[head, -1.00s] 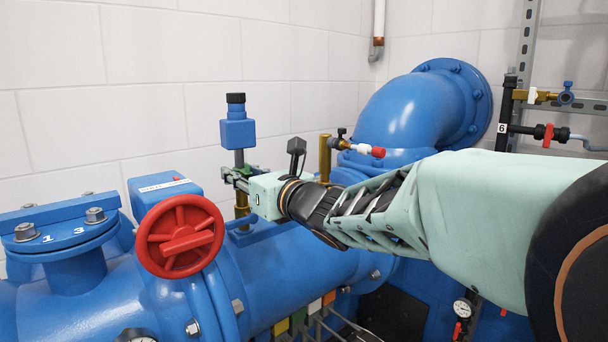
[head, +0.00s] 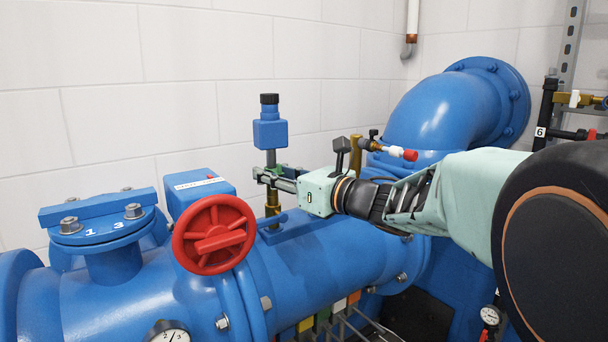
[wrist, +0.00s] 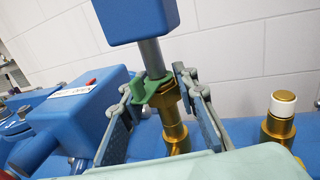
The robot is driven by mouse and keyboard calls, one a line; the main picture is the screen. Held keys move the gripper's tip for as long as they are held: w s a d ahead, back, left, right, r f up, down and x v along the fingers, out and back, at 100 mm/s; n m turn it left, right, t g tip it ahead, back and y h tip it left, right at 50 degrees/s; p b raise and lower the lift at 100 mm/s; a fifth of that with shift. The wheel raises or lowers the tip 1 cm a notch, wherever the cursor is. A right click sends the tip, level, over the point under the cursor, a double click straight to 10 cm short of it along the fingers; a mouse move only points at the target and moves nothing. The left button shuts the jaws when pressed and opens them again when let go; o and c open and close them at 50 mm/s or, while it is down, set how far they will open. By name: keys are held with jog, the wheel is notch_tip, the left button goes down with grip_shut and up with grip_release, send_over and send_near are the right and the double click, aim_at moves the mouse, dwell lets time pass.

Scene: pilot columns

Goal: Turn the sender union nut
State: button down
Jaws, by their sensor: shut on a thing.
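The sender is a blue box with a black cap (head: 269,132) on a grey stem, upright on the pipe behind the red handwheel. It also shows in the wrist view (wrist: 136,18). Its brass union nut (wrist: 170,98) sits at the stem's foot, above a brass fitting (wrist: 176,135). A green clip-like piece (wrist: 150,90) lies against the nut's left side. My gripper (head: 266,179) reaches in from the right, its fingers (wrist: 156,84) on both sides of the nut, shut on it. The exact finger contact is partly hidden.
A red handwheel (head: 214,236) and blue box (head: 196,187) stand left of the gripper. The white wall (head: 200,90) is close behind.

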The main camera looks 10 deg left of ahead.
jog(key=shift+w+d, duration=0.1)
jog(key=shift+f+n+g+y+b, duration=0.1)
jog(key=shift+n+g+y+b, duration=0.3)
jog(key=shift+n+g, duration=0.5)
jog(key=shift+n+g+y, duration=0.4)
jog(key=shift+n+g, duration=0.1)
jog(key=shift+g, duration=0.7)
jog(key=c, duration=1.7)
grip_release()
jog(key=shift+d, duration=0.1)
jog(key=shift+o, duration=1)
jog(key=shift+d, duration=0.15)
